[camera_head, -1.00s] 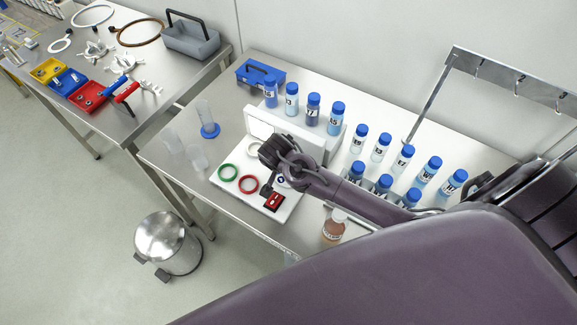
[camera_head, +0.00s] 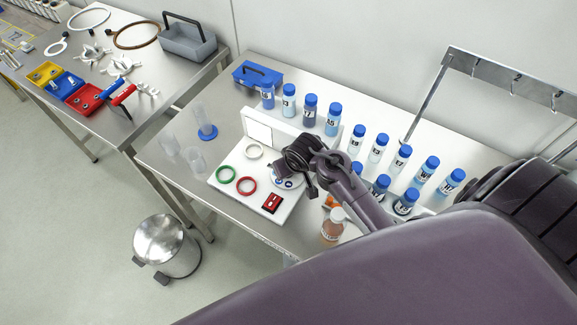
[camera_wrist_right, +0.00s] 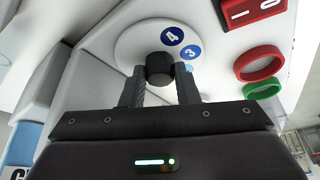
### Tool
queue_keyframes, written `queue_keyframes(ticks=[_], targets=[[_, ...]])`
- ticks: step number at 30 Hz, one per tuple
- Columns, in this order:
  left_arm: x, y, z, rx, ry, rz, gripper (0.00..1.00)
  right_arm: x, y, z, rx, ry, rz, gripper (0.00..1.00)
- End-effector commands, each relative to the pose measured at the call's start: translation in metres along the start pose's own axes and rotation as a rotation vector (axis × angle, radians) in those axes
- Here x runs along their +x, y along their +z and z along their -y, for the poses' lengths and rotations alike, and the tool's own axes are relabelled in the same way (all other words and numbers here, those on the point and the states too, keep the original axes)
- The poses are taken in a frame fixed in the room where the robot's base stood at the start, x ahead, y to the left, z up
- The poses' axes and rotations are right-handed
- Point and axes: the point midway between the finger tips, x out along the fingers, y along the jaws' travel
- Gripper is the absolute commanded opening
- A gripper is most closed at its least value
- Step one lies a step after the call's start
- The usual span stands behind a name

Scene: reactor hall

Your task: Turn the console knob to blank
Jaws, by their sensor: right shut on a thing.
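The white console (camera_head: 228,187) stands on the steel table and carries a pale round dial plate (camera_head: 276,182) with blue number discs. In the right wrist view, the black console knob (camera_wrist_right: 159,66) sits on the dial plate (camera_wrist_right: 130,50), with blue discs marked 4 (camera_wrist_right: 172,36) and 3 (camera_wrist_right: 190,53) close by. My right gripper (camera_wrist_right: 160,78) is shut on the knob, one finger on each side. In the head view, my right gripper (camera_head: 281,172) covers the knob and part of the dial. The knob's setting is hidden. My left gripper is out of view.
Blue-capped bottles (camera_head: 332,119) stand behind and right. An orange-brown bottle (camera_head: 332,228) stands near the front edge.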

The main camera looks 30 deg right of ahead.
Motion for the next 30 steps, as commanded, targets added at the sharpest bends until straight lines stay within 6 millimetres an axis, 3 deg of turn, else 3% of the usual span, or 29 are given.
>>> queue_keyframes(ticks=[10, 24, 25, 30], targets=[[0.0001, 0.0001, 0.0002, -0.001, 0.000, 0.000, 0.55, 0.0007, 0.0008, -0.0005, -0.104, -0.044, 0.003, 0.05], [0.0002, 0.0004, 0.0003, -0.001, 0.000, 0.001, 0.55, 0.0007, 0.0007, -0.0007, -0.116, -0.048, 0.003, 0.05], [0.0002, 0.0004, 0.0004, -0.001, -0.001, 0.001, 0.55, 0.0007, 0.0007, -0.0007, -0.116, -0.048, 0.003, 0.29], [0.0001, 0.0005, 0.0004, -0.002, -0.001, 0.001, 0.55, 0.0005, 0.0004, -0.0006, -0.115, -0.048, 0.002, 0.50]])
